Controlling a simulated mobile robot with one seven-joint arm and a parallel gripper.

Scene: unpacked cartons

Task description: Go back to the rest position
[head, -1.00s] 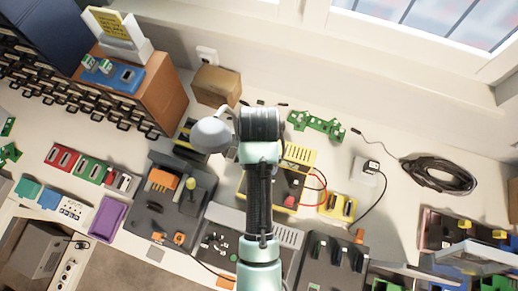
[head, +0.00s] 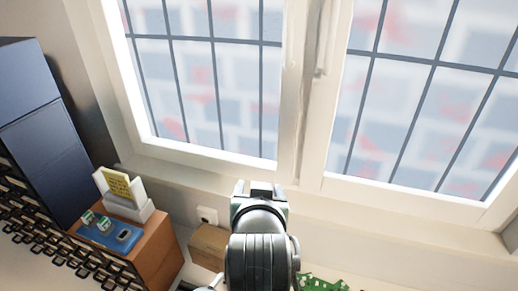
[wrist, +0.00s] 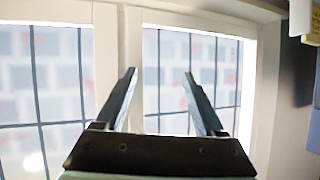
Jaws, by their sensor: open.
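My gripper shows in the wrist view (wrist: 160,95) with its two dark fingers wide apart and nothing between them. It points toward the window (wrist: 60,85), with the white frame post behind the fingers. In the head view, my gripper (head: 262,187) is raised at the middle, in front of the window sill, with my wrist and arm below it. Its fingers look small and foreshortened there.
A wooden cabinet (head: 158,250) with a blue tray (head: 108,232) and a white holder with a yellow note (head: 118,185) stands at left. A cardboard box (head: 208,246) is left of my arm. Green circuit boards (head: 320,284) lie at lower right. Space before the window is clear.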

